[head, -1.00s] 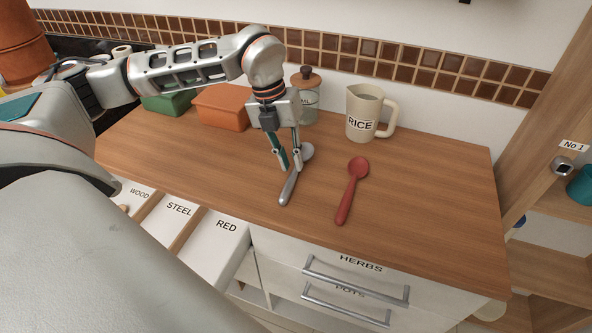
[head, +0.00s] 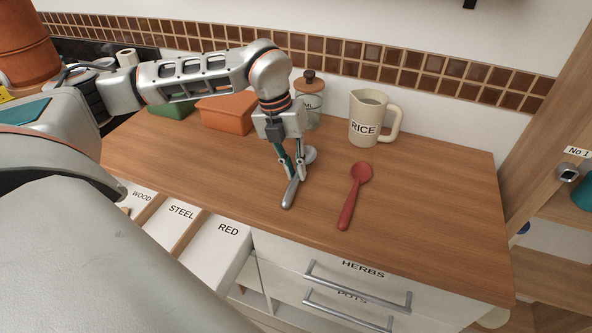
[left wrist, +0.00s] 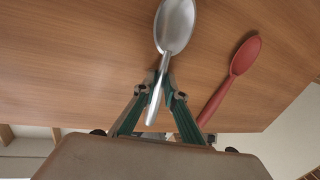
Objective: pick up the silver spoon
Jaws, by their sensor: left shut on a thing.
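The silver spoon (head: 290,193) lies on the wooden counter in the head view, its handle toward the front edge and its bowl toward the back. My left gripper (head: 295,178) points down over it and is shut on its handle. In the left wrist view the spoon (left wrist: 175,27) shows its bowl at the top, with the handle between the fingertips of the left gripper (left wrist: 159,92). I cannot tell whether the spoon is clear of the counter. My right gripper is not in view.
A red spoon (head: 352,195) lies to the right on the counter (head: 430,200). A RICE jug (head: 364,125), a glass jar (head: 310,105) and an orange box (head: 228,112) stand behind. Open bins labelled WOOD, STEEL and RED (head: 215,247) sit below the front left edge.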

